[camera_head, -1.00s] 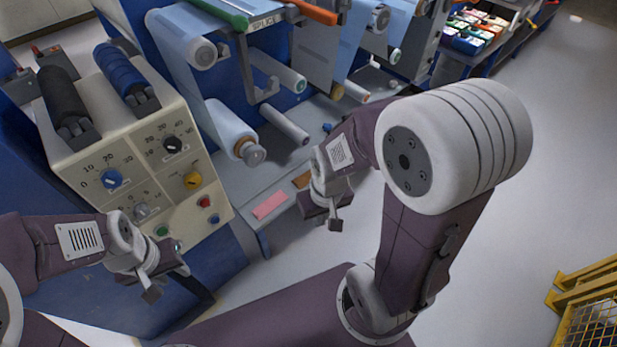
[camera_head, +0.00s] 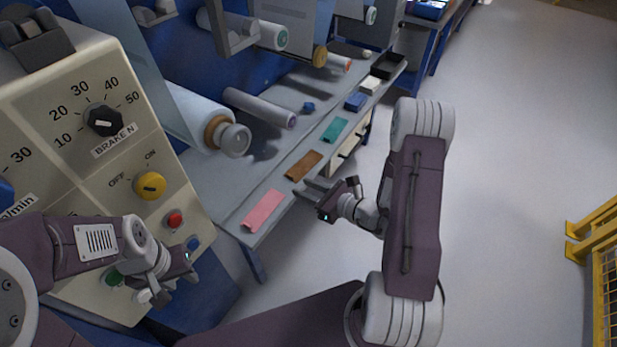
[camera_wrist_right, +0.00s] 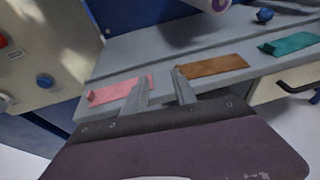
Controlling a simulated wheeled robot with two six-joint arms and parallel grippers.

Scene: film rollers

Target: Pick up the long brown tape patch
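The long brown tape patch (camera_head: 303,165) lies flat on the grey shelf ledge, between a pink patch (camera_head: 263,210) and a teal patch (camera_head: 334,130). My right gripper (camera_head: 308,189) is at the ledge's front edge, just in front of the brown patch. In the right wrist view its two fingers (camera_wrist_right: 162,90) are apart with nothing between them. There the brown patch (camera_wrist_right: 212,66) lies just beyond and to the right of the fingertips, and the pink patch (camera_wrist_right: 118,90) is at the left finger. My left gripper (camera_head: 172,280) is in front of the control panel; its opening is unclear.
The cream control panel (camera_head: 150,130) with knobs and buttons stands at left. A grey roller (camera_head: 260,107) and a blue film roll (camera_head: 205,120) are behind the ledge. A blue block (camera_head: 355,102) and a black tray (camera_head: 390,66) lie farther along. Open floor (camera_head: 520,190) is at right.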

